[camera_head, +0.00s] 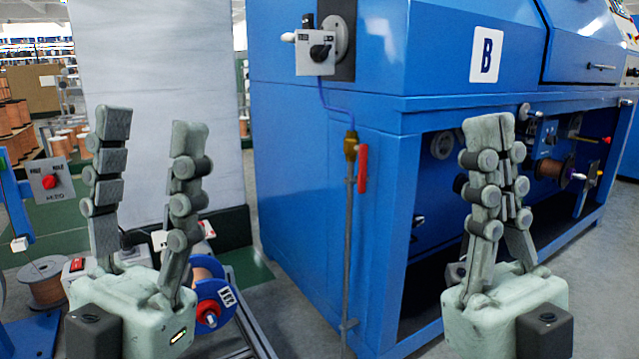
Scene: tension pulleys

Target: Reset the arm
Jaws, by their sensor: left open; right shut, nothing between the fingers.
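My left gripper (150,135) is at the lower left with its two jointed fingers pointing up and spread wide apart. Nothing is between them. My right gripper (497,130) is at the lower right with its fingers upright and brought together, holding nothing. It stands in front of the blue machine (385,200) marked B. Neither gripper appears to grip any part of the place. The upper arm links are out of view.
A control box (315,55) with a black knob is on the machine. A pipe with a red handle (362,168) runs down its side. A blue spool (212,303) and a copper wire reel (44,281) stand low at the left. A red-knob box (48,180) is at the far left.

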